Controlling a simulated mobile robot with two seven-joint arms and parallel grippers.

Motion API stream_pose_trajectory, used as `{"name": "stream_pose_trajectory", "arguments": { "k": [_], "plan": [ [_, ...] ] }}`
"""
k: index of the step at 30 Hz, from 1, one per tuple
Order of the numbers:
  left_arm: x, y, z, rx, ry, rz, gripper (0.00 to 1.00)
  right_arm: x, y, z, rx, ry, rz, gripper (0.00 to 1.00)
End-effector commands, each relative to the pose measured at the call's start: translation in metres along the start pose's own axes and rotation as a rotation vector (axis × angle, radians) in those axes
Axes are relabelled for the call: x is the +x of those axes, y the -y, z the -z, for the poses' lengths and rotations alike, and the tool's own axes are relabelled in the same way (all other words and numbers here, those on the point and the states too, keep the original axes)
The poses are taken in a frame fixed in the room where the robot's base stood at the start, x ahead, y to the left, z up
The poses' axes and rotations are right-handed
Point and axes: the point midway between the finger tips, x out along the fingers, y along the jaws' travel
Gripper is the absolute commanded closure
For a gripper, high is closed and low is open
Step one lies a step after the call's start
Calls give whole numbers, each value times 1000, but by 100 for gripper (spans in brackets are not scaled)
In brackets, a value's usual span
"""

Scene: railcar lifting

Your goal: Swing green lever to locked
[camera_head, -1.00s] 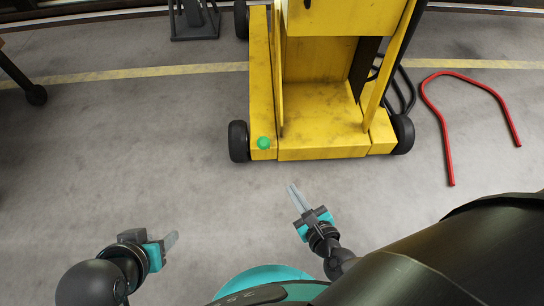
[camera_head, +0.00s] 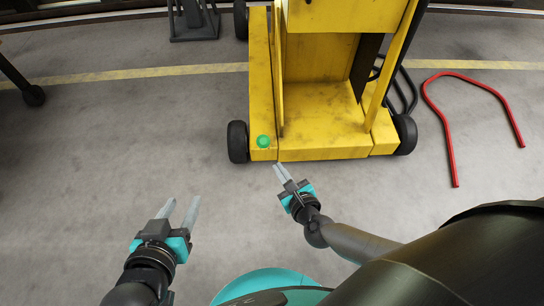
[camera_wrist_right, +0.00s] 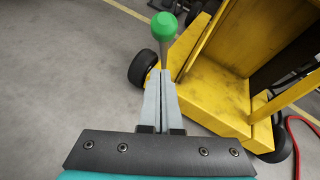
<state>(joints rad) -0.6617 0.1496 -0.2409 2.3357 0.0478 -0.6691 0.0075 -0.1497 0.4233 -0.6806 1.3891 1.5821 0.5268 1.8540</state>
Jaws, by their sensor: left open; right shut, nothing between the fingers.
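The green ball knob (camera_head: 263,141) of the lever shows at the front left corner of a yellow wheeled machine (camera_head: 325,146). In the right wrist view the knob (camera_wrist_right: 164,26) tops a thin grey shaft that runs down behind my fingertips. My right gripper (camera_head: 280,167) is shut and empty, just in front of the machine and pointing toward the knob. In the right wrist view its closed fingers (camera_wrist_right: 160,74) appear just below the knob; whether they touch the shaft I cannot tell. My left gripper (camera_head: 184,200) is open and empty over the floor, farther left.
The machine's black front wheels (camera_head: 238,141) stand at either side of its base. A bent red bar (camera_head: 438,118) is on the right. A dark stand (camera_head: 194,25) is at the back. The grey floor (camera_head: 110,140) on the left is clear.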

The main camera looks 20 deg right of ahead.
Motion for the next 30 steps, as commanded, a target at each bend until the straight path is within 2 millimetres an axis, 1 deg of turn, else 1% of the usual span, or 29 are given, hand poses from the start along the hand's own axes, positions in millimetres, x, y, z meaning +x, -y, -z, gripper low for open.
{"name": "stream_pose_trajectory", "arguments": {
  "k": [3,4,6,12,16,30],
  "plan": [
    [3,-6,1,-6,-55,-16,50,11,0,0,-1,2,1,100],
    [2,-4,3,-4,-44,-11,50,16,1,-8,0,5,2,100],
    [0,-2,2,-2,-18,-4,50,23,1,-16,1,4,2,100],
    [-1,2,0,2,15,5,50,35,0,-27,-1,1,0,100],
    [-1,2,-1,3,22,6,50,37,0,-29,0,0,0,100],
    [-2,3,-3,4,40,8,50,36,1,-30,1,-2,0,100]
  ]
}}
